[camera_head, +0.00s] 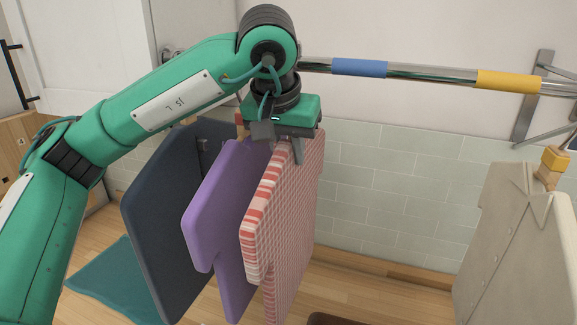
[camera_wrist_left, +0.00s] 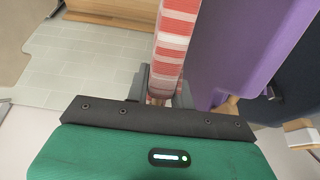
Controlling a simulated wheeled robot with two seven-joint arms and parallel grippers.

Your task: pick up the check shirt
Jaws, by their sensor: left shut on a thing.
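The check shirt (camera_head: 285,210), red and white, hangs at the right end of a group of garments below the rail in the head view. My left gripper (camera_head: 285,148) is at its top edge, shut on it. In the left wrist view the shirt (camera_wrist_left: 176,45) runs up from between the fingers of my left gripper (camera_wrist_left: 160,90). The gripper hides the shirt's hanger and the rail above it. My right gripper is in neither view.
A purple garment (camera_head: 215,195) and a dark blue one (camera_head: 165,215) hang close to the left of the shirt. The metal rail (camera_head: 430,74) has blue and yellow bands. A beige garment (camera_head: 515,240) hangs far right, with a clear gap between. A teal cloth (camera_head: 115,285) lies on the wooden floor.

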